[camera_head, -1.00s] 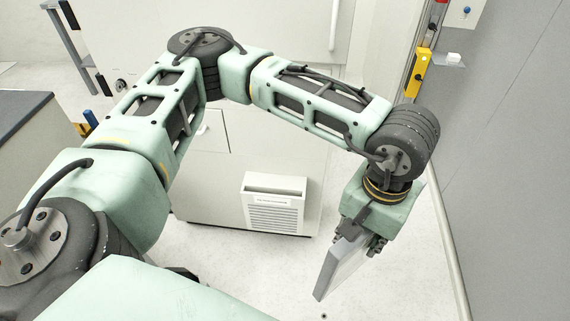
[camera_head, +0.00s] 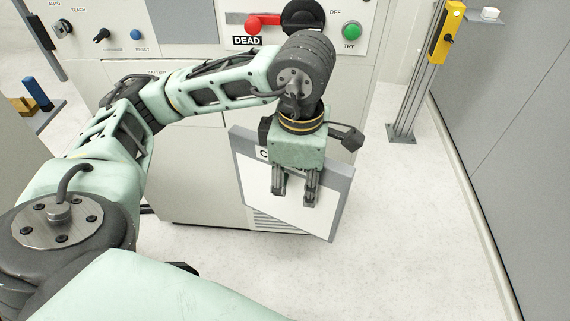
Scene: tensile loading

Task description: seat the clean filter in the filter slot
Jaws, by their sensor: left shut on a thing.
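My left gripper (camera_head: 295,190) is shut on the clean filter (camera_head: 285,208), a flat white panel with a grey frame and a partly hidden label starting with "C". The filter hangs tilted, its white face toward me, in front of the lower right of the white cabinet. I cannot tell how far apart filter and housing are. My right gripper is not in view.
The white cabinet (camera_head: 190,185) carries a red lever (camera_head: 265,22), a green TRY button (camera_head: 351,32) and a blue button (camera_head: 136,34). A metal post (camera_head: 415,90) with a yellow box (camera_head: 447,30) stands at right, before a grey wall (camera_head: 510,120). The floor between is clear.

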